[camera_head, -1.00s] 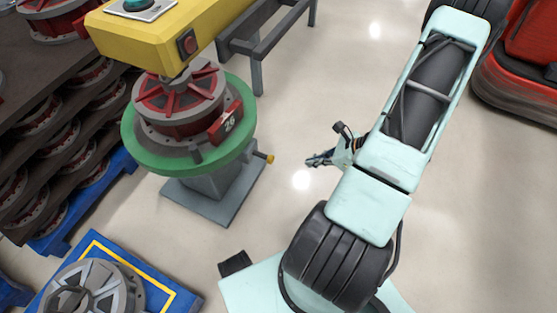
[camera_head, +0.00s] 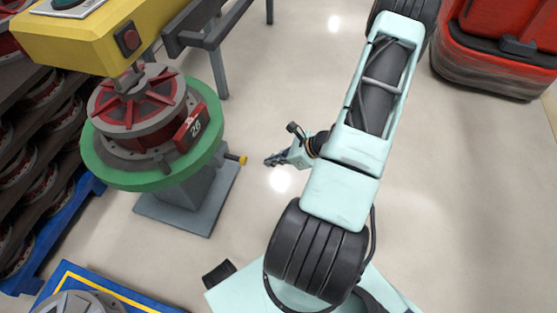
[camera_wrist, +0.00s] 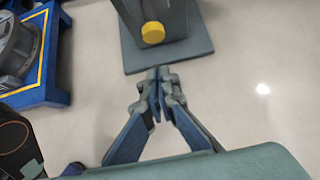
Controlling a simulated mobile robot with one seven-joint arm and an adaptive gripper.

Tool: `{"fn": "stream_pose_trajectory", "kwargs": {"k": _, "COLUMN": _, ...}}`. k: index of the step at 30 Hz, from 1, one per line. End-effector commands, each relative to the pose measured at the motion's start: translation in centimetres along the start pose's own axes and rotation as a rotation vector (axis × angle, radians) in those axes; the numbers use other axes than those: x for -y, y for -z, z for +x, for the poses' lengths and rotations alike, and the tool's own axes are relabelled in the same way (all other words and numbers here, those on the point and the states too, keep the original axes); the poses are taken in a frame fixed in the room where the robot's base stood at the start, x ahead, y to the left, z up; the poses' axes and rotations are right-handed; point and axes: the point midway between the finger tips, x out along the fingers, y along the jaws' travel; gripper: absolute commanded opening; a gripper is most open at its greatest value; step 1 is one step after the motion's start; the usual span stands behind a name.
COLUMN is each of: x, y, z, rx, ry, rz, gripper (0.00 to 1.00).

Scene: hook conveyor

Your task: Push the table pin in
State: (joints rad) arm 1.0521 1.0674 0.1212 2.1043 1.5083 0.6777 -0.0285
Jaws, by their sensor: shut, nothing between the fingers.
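The table pin (camera_head: 240,159) is a yellow knob sticking out to the right from the grey pedestal (camera_head: 188,200) under the round green table (camera_head: 208,150). In the wrist view the yellow pin (camera_wrist: 153,32) faces the camera, straight ahead of the fingertips. My gripper (camera_head: 270,161) is shut and empty. It is a short way right of the pin in the head view, with a clear gap between them. The shut fingertips also show in the wrist view (camera_wrist: 160,73), just short of the pedestal's base plate.
A red and grey wheel part (camera_head: 140,105) marked 26 sits on the green table. A yellow beam (camera_head: 75,45) hangs above it. A blue pallet (camera_head: 85,280) stands at the lower left, and a red machine (camera_head: 500,45) at the upper right. The floor around my gripper is clear.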

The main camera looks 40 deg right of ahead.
Motion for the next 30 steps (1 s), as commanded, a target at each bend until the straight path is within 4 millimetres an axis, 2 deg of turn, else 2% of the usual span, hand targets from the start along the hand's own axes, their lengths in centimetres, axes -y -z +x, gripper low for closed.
{"fn": "stream_pose_trajectory", "kwargs": {"k": 1, "x": -0.1, "y": 0.3, "z": 1.5, "rx": 0.002, "ry": -0.003, "rz": 0.0, "gripper": 0.0}}
{"fn": "stream_pose_trajectory", "kwargs": {"k": 4, "x": -0.1, "y": 0.2, "z": 3.6, "rx": 0.002, "ry": -0.003, "rz": 0.0, "gripper": 0.0}}
{"fn": "stream_pose_trajectory", "kwargs": {"k": 10, "x": -0.1, "y": -1.9, "z": 5.5, "rx": 0.001, "ry": -0.001, "rz": -0.002, "gripper": 0.0}}
{"fn": "stream_pose_trajectory", "kwargs": {"k": 17, "x": 0.0, "y": -2.8, "z": 6.2, "rx": 0.0, "ry": 0.0, "rz": 0.0, "gripper": 0.0}}
{"fn": "stream_pose_trajectory", "kwargs": {"k": 30, "x": 0.0, "y": -2.8, "z": 6.2, "rx": 0.0, "ry": 0.0, "rz": 0.0, "gripper": 0.0}}
